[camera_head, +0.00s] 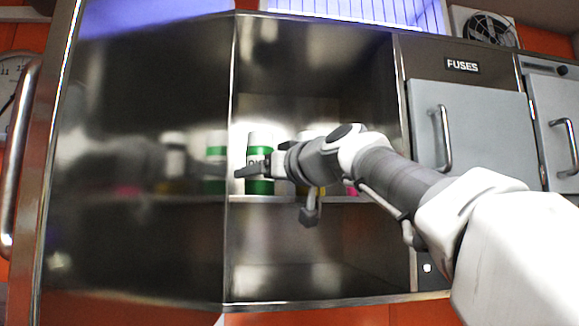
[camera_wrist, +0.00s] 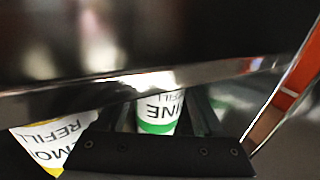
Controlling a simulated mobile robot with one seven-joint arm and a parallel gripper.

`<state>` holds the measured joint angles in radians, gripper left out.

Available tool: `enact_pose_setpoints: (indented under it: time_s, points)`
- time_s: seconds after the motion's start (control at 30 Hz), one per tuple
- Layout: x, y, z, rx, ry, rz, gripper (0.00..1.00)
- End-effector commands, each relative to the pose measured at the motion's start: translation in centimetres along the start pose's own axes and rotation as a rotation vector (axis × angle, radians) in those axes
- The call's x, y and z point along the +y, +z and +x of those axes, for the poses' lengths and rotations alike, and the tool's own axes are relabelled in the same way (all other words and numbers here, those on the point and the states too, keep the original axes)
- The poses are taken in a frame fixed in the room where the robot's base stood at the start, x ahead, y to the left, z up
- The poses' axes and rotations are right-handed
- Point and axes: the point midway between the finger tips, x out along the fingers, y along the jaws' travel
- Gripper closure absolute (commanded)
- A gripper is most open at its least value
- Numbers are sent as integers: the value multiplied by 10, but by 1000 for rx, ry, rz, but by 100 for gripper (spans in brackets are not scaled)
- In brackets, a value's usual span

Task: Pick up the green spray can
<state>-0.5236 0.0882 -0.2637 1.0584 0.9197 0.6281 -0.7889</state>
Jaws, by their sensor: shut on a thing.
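The green spray can (camera_head: 260,143), white with green bands and dark lettering, stands upright at the left of the cabinet shelf, by the door edge. My gripper (camera_head: 258,170) reaches in from the right and is shut on it around its middle. In the wrist view the can (camera_wrist: 160,112) shows between the two fingers of my gripper (camera_wrist: 163,118), with part of its lettering and a green band visible. I cannot tell whether its base touches the shelf. My fingers hide part of the can.
The shelf (camera_head: 240,199) lies inside an open steel cabinet. A white and yellow can (camera_wrist: 45,135) stands beside the held one. Other items behind my arm are mostly hidden. The shiny surface (camera_head: 150,120) at left mirrors the cans. A grey fuse door (camera_head: 475,120) is at right.

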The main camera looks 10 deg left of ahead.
Motion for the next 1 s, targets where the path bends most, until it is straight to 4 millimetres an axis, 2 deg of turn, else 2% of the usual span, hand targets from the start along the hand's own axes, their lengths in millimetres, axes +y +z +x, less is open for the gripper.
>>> enact_pose_setpoints:
  time_s: [0.03, 0.1, 0.47, 0.9, 0.93, 1.0]
  points:
    - [0, 0, 0, -1, 0, 0, 92]
    - [0, 0, 0, 1, 0, 0, 100]
    - [0, -4, 0, 1, 0, -1, 100]
    - [0, -36, 0, 3, 1, -2, 100]
    - [0, -36, -3, 4, 1, -3, 100]
    - [1, -32, -23, 6, 3, -2, 100]
